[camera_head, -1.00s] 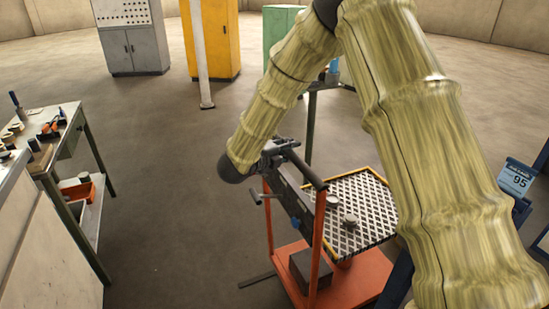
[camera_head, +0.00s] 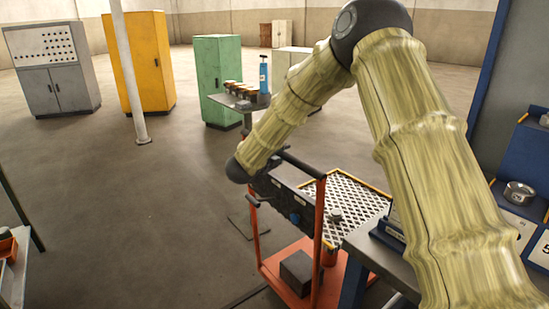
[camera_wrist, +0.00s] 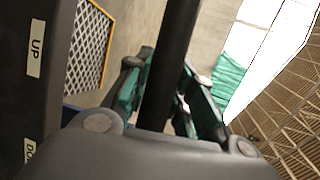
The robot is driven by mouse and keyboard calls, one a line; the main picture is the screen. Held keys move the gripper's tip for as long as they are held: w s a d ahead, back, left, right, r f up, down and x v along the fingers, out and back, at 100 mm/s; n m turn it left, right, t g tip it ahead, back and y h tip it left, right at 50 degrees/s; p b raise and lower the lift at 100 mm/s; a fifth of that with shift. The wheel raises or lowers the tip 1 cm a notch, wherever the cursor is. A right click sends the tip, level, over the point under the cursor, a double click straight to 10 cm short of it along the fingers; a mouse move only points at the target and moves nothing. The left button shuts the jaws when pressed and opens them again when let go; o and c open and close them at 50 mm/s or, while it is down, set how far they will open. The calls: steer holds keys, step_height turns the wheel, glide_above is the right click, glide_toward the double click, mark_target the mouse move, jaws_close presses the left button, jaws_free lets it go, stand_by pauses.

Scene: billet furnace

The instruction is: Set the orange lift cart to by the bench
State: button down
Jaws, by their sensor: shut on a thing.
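The orange lift cart (camera_head: 318,230) stands in front of me in the head view, with a mesh platform edged in yellow, a dark control panel and a black push handle. My gripper (camera_wrist: 165,95) is shut on the cart's black handle bar, which runs between its green-grey fingers in the wrist view. In the head view my arm hides most of the gripper. A dark box sits on the cart's orange base. A dark-topped bench (camera_head: 372,256) with a blue leg is close at the cart's right; my arm partly covers it.
A blue rack (camera_head: 531,160) with a metal bowl (camera_head: 518,192) stands at the right. A small table (camera_head: 236,103) with jars and a blue bottle, a green cabinet (camera_head: 214,75), a yellow cabinet (camera_head: 140,60) and a white post (camera_head: 130,80) are behind.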

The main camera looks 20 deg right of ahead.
steer(key=shift+a+r, duration=0.25)
steer(key=shift+a, duration=0.15)
steer(key=shift+d, duration=0.15)
steer(key=c, duration=1.2)
jaws_free()
steer(key=shift+d, duration=0.15)
steer(key=shift+f, duration=0.1)
steer(key=shift+s, duration=0.1)
steer(key=shift+s+a, duration=0.2)
steer(key=shift+a, duration=0.2)
steer(key=v, duration=1.1)
